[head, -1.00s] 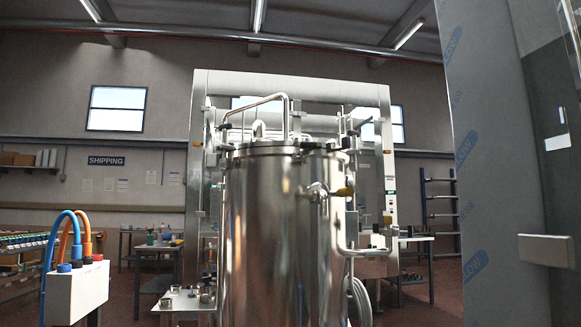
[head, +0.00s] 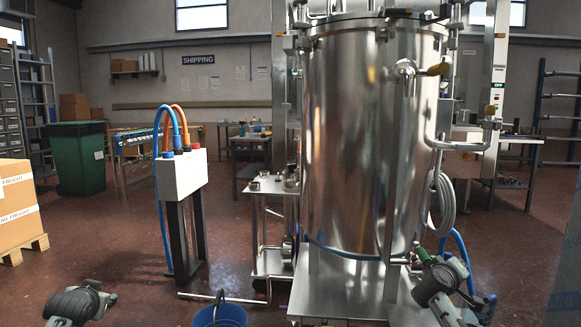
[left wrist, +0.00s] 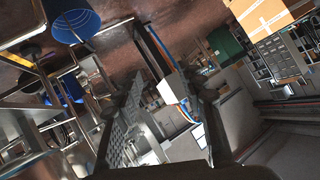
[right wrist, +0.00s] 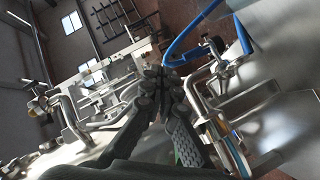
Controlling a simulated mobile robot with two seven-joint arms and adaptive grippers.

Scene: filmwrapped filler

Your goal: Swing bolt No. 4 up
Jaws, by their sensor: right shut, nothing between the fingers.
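The tall polished steel vessel (head: 365,150) stands upright in the head view, with its lid rim (head: 345,22) near the top edge. Small fittings show around the rim, but I see no number and cannot tell which is bolt No. 4. My left gripper (left wrist: 172,95) shows in the left wrist view with its fingers apart and nothing between them. My right gripper (right wrist: 163,78) shows in the right wrist view with its fingertips together, empty, in front of steel pipework. I cannot tell whether it touches anything.
A blue bucket (head: 222,315) is on the floor in front. A carton (head: 15,195) on a pallet stands far left.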

